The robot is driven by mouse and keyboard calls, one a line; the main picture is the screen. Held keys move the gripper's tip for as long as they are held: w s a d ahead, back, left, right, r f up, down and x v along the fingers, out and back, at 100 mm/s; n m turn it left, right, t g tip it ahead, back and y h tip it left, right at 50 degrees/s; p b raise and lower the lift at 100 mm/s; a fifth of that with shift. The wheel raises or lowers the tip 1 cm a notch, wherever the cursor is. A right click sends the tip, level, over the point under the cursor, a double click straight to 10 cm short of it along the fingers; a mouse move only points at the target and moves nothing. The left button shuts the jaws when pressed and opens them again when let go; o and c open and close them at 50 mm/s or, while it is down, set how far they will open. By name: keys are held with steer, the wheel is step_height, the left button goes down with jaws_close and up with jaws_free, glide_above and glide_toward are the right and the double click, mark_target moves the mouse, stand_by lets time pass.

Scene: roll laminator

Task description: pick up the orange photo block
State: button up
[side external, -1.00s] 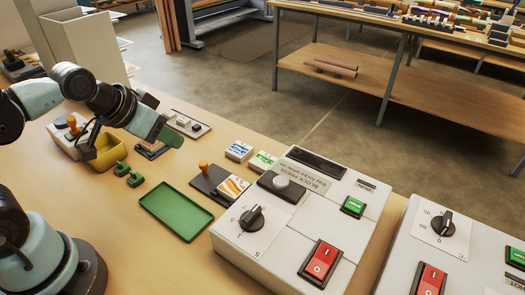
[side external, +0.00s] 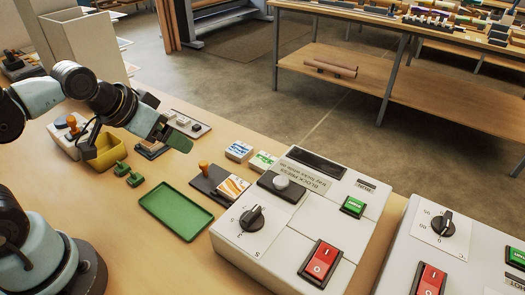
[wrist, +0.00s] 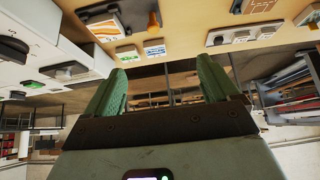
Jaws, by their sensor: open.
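The orange photo block (side external: 232,187), white with orange stripes on its top, lies at the right end of a dark stamp base beside the laminator. It also shows in the wrist view (wrist: 104,29), upper left. My gripper (side external: 172,136) is in the air left of and above it, well apart from it. In the wrist view my gripper (wrist: 162,82) has its two green fingers spread with nothing between them.
The white laminator (side external: 290,215) with knobs and a red switch stands right of the block. A green tray (side external: 180,211) lies in front. Blue (side external: 239,150) and green (side external: 263,160) blocks sit behind. A yellow bin (side external: 106,152) stands at left.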

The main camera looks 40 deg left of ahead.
steer(key=g, duration=0.7)
glide_above(234, 186)
steer(key=f, duration=0.7)
steer(key=shift+w+a+f, duration=0.2)
steer(key=shift+a+f, duration=0.1)
steer(key=shift+a, duration=0.1)
steer(key=f, duration=0.4)
steer(key=shift+s+d, duration=0.2)
steer(key=shift+d, duration=0.15)
steer(key=shift+f, duration=0.65)
